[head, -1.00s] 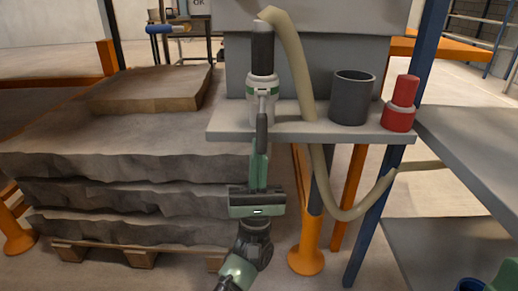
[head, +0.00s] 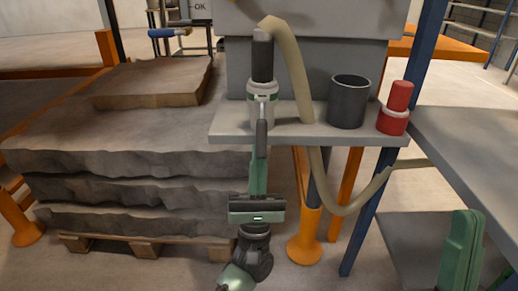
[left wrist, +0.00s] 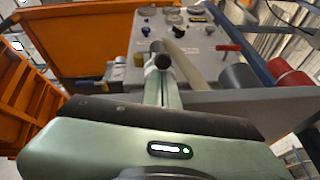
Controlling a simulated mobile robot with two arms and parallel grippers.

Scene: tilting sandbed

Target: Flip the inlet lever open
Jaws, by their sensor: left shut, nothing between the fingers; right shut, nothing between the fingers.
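My left gripper (head: 262,125) is shut and empty. Its fingers point up, in front of the white-and-green canister (head: 262,105) on the grey shelf; I cannot tell whether they touch it. In the left wrist view its green palm (left wrist: 150,150) fills the bottom and its fingers reach towards the canister's black top (left wrist: 160,60). A red-handled lever (left wrist: 228,47) shows on the right of the grey panel (left wrist: 195,65), apart from the gripper. I cannot tell for sure that it is the inlet lever. My right gripper's green body (head: 462,252) is at the lower right; its fingers are not seen.
A beige hose (head: 295,70) runs from the canister. A dark cup (head: 349,103) and a red container (head: 396,108) stand on the shelf (head: 300,130). Stacked stone slabs (head: 130,160) fill the left. A grey table (head: 470,145) is at the right.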

